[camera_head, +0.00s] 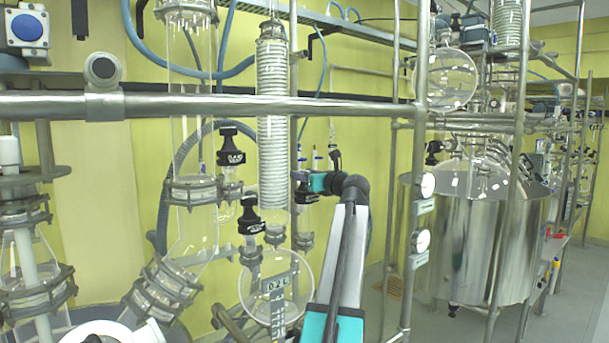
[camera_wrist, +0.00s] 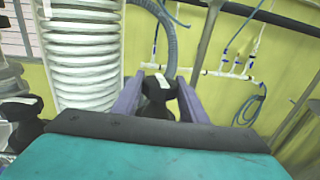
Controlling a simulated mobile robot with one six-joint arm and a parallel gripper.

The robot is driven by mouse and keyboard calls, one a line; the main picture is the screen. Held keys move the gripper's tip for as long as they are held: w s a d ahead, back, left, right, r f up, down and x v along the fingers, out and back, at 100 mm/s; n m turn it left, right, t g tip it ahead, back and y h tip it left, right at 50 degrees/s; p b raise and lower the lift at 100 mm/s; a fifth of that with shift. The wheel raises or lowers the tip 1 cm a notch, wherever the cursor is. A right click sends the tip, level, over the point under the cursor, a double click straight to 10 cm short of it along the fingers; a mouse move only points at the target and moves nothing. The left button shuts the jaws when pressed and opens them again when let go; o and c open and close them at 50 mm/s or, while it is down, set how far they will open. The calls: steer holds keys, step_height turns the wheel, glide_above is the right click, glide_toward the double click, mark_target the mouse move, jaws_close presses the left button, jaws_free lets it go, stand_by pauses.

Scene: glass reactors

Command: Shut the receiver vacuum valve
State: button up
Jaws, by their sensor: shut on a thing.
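My gripper (camera_head: 299,178) is in the middle of the head view, right of the coiled glass condenser. It also shows in the wrist view (camera_wrist: 160,92), with its two purple fingers shut on a black valve knob (camera_wrist: 156,106). The same knob (camera_head: 302,197) is partly hidden by the fingers in the head view. A round glass receiver (camera_head: 290,299) with a "0.2 L" label hangs below. Two more black valve knobs stand left of my gripper: one upper (camera_head: 230,150) and one lower (camera_head: 250,216). I cannot read which knob is the receiver vacuum valve.
The coiled condenser (camera_head: 272,150) stands close left of my gripper and also fills the left of the wrist view (camera_wrist: 82,50). A horizontal steel rail (camera_head: 200,106) crosses in front. Steel posts and a large metal vessel (camera_head: 480,240) stand at right. A blue hose (camera_wrist: 248,108) hangs on the wall.

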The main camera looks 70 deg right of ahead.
steer(key=shift+a+m+g+h, duration=0.1)
steer(key=shift+m+g+h, duration=1.2)
steer(key=shift+g+h, duration=0.15)
steer(key=o, duration=0.9)
steer(key=shift+c, duration=0.2)
steer(key=shift+d+f+n+t+y+b, duration=0.25)
steer(key=shift+n+t+b, duration=0.1)
steer(key=shift+b, duration=0.5)
steer(key=shift+r+n+t+y+b, duration=0.2)
steer(key=shift+n+t+y+b, duration=1.25)
steer(key=shift+y, duration=0.25)
steer(key=shift+r+n+t+y, duration=0.1)
steer(key=shift+n+t+y, duration=0.75)
steer(key=shift+y, duration=0.65)
steer(key=shift+r+n+t+y, duration=0.1)
steer(key=shift+n+t+y, duration=0.4)
steer(key=shift+n+y, duration=0.85)
steer(key=shift+a+f+y+p, duration=0.15)
steer(key=shift+y+p, duration=0.15)
steer(key=shift+y, duration=0.45)
